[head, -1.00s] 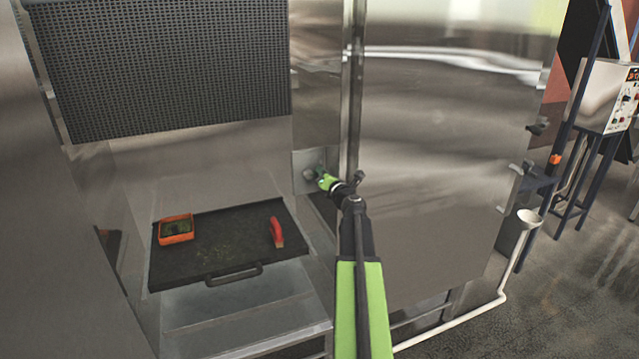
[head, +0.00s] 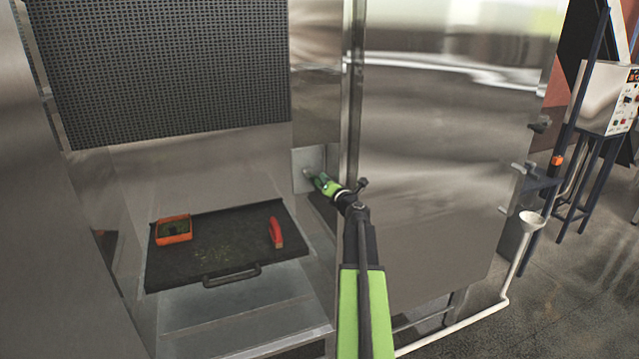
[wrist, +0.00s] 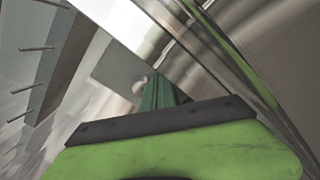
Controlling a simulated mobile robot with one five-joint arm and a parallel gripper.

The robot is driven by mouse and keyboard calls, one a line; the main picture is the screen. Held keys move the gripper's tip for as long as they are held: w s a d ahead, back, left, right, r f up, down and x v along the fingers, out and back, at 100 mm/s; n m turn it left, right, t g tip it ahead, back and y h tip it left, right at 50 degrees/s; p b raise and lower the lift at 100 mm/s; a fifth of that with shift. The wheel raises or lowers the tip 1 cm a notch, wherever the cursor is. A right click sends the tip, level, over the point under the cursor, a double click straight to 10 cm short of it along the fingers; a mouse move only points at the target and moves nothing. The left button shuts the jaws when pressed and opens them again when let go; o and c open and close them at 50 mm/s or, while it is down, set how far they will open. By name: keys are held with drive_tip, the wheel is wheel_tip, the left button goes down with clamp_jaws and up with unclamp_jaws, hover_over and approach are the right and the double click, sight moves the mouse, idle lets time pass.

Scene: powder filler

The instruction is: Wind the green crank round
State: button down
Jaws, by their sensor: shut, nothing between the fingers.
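The green crank shows as a dark green piece (wrist: 160,92) just beyond my gripper in the wrist view, beside a small pale knob on a grey plate. In the head view its square metal mounting plate (head: 307,160) is on the machine's front, right of the recess. My gripper (head: 318,180) is lime green, shut and empty, with its tip close against the crank at the plate. It covers most of the crank in the head view. Its broad green body (wrist: 170,150) fills the bottom of the wrist view. I cannot tell whether it touches the crank.
A black tray (head: 215,262) with a front handle lies in the recess at left. On it are an orange box (head: 174,230) and a red-handled tool (head: 275,233). A steel door panel (head: 440,160) stands close right of my arm. A white funnel and pipe (head: 530,220) are farther right.

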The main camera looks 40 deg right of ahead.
drive_tip(key=shift+a+f+b, duration=0.25)
drive_tip(key=shift+f+b, duration=0.65)
drive_tip(key=shift+b, duration=0.05)
drive_tip(key=shift+w+r, duration=0.1)
drive_tip(key=shift+r, duration=0.1)
drive_tip(key=shift+a+f+b, duration=0.25)
drive_tip(key=shift+f+b, duration=0.1)
drive_tip(key=shift+f, duration=0.2)
drive_tip(key=shift+w+a+f+b, duration=0.4)
drive_tip(key=shift+a+f+b, duration=0.15)
drive_tip(key=shift+a, duration=0.25)
drive_tip(key=a, duration=0.1)
drive_tip(key=w+a, duration=0.1)
drive_tip(key=a, duration=0.2)
drive_tip(key=shift+w+r+p, duration=0.4)
drive_tip(key=shift+a+r, duration=0.1)
